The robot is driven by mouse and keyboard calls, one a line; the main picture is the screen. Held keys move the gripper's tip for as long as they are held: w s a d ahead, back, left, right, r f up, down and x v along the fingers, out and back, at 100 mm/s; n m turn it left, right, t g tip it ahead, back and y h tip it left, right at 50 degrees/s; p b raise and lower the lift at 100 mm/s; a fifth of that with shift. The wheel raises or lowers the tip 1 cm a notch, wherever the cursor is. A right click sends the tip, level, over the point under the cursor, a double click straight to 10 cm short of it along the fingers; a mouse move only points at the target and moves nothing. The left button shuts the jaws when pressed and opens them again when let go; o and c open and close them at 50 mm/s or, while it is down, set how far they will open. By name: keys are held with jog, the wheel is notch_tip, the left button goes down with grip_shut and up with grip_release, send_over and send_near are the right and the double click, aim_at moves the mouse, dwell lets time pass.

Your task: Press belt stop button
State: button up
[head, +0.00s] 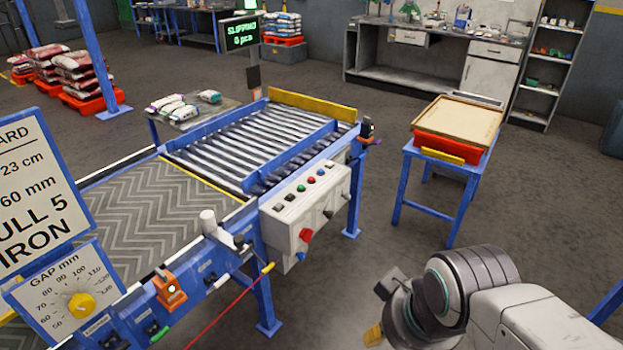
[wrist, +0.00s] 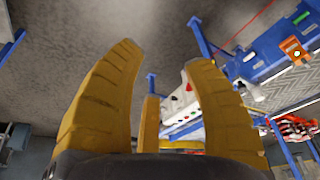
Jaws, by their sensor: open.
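The white control box (head: 305,215) is fixed to the side of the blue conveyor frame. Its sloped top carries a small red button (head: 311,180), a green button (head: 299,188) and several black controls. A larger red knob (head: 306,235) is on its front. No label is readable, so I cannot tell which is the belt stop. My gripper (head: 373,336) is at the lower right of the head view, apart from the box. In the wrist view my gripper (wrist: 160,55) has its yellow fingers spread and empty, with the control box (wrist: 180,108) beyond them.
The chevron belt (head: 150,215) leads to a roller section (head: 250,145). An orange box with a green light (head: 170,290) and a red cord (head: 222,312) are along the near side. A blue stand (head: 405,185) holds a red tray. Open floor lies between stand and conveyor.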

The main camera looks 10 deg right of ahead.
grip_shut()
jog(key=c, duration=0.8)
grip_release()
jog(key=shift+c, duration=0.2)
